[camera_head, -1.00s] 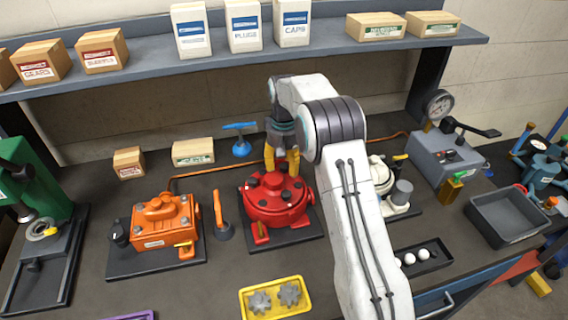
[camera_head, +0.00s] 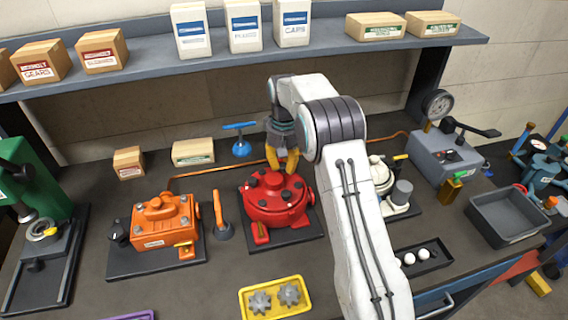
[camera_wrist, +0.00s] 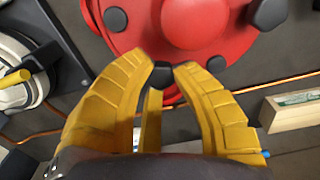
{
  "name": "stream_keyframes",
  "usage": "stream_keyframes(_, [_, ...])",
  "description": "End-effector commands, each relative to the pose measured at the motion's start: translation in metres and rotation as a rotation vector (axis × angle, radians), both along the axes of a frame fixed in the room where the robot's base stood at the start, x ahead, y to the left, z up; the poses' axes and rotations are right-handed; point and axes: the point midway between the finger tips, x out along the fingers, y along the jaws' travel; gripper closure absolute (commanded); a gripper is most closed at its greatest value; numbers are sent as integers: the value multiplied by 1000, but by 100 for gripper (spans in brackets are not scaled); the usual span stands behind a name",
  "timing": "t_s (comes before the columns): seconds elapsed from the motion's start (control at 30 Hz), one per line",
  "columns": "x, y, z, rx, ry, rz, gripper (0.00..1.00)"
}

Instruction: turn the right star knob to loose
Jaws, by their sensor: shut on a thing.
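The red round motor (camera_head: 274,203) stands on a dark base plate in the middle of the bench, with several black knobs on its top. In the wrist view its red housing (camera_wrist: 232,45) fills the top, with a black knob (camera_wrist: 116,20) at left and another (camera_wrist: 268,14) at right. My gripper (camera_head: 282,168) reaches down at the motor's back right edge. In the wrist view my yellow fingers (camera_wrist: 161,68) are shut on a small black knob (camera_wrist: 162,76) at the rim. The fingers partly hide it, so its star shape and turn mark cannot be made out.
An orange motor (camera_head: 160,225) and an orange-handled tool (camera_head: 222,215) stand to the left. A cream motor (camera_head: 382,178) is to the right, behind my arm. A yellow tray (camera_head: 275,312) with gears lies in front. An orange cable runs behind the motors.

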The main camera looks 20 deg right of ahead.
Motion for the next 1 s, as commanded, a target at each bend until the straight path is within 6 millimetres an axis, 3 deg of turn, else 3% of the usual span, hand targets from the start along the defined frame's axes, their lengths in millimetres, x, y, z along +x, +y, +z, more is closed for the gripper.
stream_keyframes(0.3, [-1,0,-1,0,4,199,100])
stream_keyframes(0.63, [-1,0,-2,0,5,215,100])
stream_keyframes(0.67, [-1,0,-2,0,5,215,73])
stream_keyframes(0.93, [0,0,-1,0,3,213,49])
stream_keyframes(1.0, [0,0,-1,0,2,213,49])
